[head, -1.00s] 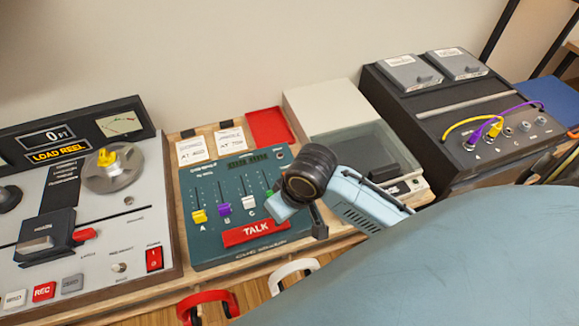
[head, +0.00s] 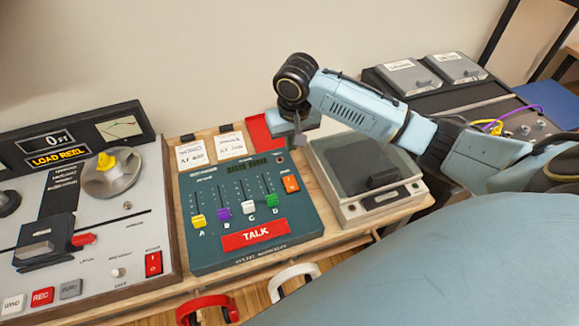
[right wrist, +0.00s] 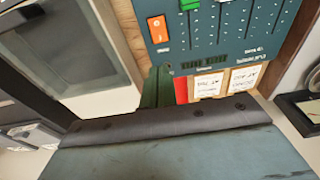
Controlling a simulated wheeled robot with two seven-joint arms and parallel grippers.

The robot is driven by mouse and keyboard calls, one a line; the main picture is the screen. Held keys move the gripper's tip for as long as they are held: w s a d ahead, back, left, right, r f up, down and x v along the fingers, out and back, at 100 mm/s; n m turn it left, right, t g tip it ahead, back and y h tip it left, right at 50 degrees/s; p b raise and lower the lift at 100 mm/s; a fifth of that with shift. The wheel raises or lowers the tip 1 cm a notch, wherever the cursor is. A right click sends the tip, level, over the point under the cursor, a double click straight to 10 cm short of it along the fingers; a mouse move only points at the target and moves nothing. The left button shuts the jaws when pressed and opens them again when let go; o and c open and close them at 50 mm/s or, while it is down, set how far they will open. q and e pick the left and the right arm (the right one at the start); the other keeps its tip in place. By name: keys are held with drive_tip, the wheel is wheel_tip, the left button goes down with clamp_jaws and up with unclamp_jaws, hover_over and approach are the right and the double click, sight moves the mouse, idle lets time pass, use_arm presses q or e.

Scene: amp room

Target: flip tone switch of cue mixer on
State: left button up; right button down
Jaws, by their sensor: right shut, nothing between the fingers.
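The cue mixer (head: 215,255) is a teal console with colored faders and a red TALK bar. Its orange rocker switch (head: 290,184), apparently the tone switch, sits at the right above the green fader. The switch also shows in the right wrist view (right wrist: 157,30); I cannot tell which way it is set. My right gripper (head: 299,137) is shut and empty, above the mixer's back right corner, behind the switch and apart from it. My left gripper is not in view.
A clear-lidded grey device (head: 365,205) stands right of the mixer. A tape machine (head: 140,235) is close at the left. Two white cards (head: 190,153) and a partly hidden red tray (head: 258,133) lie behind the mixer. Red headphones (head: 207,303) hang at the front edge.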

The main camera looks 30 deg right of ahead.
sight(289, 178)
drive_tip(key=f+b, duration=0.1)
drive_tip(key=f, duration=0.3)
drive_tip(key=w+f, duration=0.1)
drive_tip(key=f, duration=0.4)
drive_tip(key=f+b, duration=0.1)
drive_tip(key=f, duration=0.3)
drive_tip(key=shift+w+d+f+b, duration=0.2)
drive_tip(key=shift+w+f+b, duration=0.1)
drive_tip(key=shift+f, duration=0.1)
